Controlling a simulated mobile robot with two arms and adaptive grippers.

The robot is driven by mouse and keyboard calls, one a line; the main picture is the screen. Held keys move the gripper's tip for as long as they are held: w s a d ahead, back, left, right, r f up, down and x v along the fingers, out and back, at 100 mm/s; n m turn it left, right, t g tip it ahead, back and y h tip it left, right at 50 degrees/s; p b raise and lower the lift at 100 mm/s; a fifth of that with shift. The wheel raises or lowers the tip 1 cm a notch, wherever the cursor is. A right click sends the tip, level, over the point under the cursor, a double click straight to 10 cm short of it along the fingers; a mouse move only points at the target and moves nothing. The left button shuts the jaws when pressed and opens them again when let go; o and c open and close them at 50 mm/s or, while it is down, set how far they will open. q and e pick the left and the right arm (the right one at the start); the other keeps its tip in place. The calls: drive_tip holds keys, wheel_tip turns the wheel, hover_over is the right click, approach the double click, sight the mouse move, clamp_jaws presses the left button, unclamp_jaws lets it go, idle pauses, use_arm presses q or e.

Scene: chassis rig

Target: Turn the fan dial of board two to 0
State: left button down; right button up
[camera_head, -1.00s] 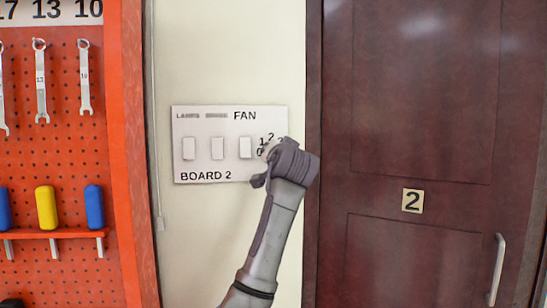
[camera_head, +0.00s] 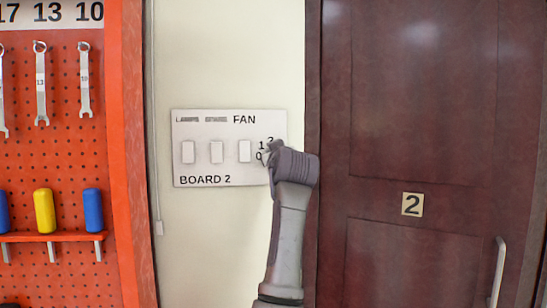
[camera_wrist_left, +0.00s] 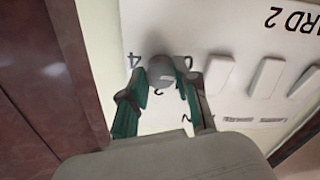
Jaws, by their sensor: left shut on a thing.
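Board two is a white panel (camera_head: 200,172) on the wall, labelled "BOARD 2" and "FAN", with several pale rocker switches. The fan dial sits at its right end. The numbers 0, 1 and 2 show beside it in the head view, where my gripper hides most of the knob. The round grey dial (camera_wrist_left: 160,70) shows in the left wrist view between the green-lined fingers of my left gripper (camera_wrist_left: 164,80). The gripper is shut on it. In the head view my left gripper (camera_head: 270,155) covers the panel's right edge. I cannot tell where the dial points.
An orange pegboard (camera_head: 60,160) with wrenches and screwdrivers is on the left. A thin cord (camera_head: 155,150) hangs left of the panel.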

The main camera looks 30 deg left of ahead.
use_arm(q)
drive_tip(key=shift+f+n, duration=0.15)
drive_tip(key=shift+n, duration=1.05)
drive_tip(key=c, duration=0.8)
unclamp_jaws()
drive_tip(key=shift+c, duration=0.2)
drive_tip(key=v, duration=1.2)
drive_tip(key=shift+d, duration=0.1)
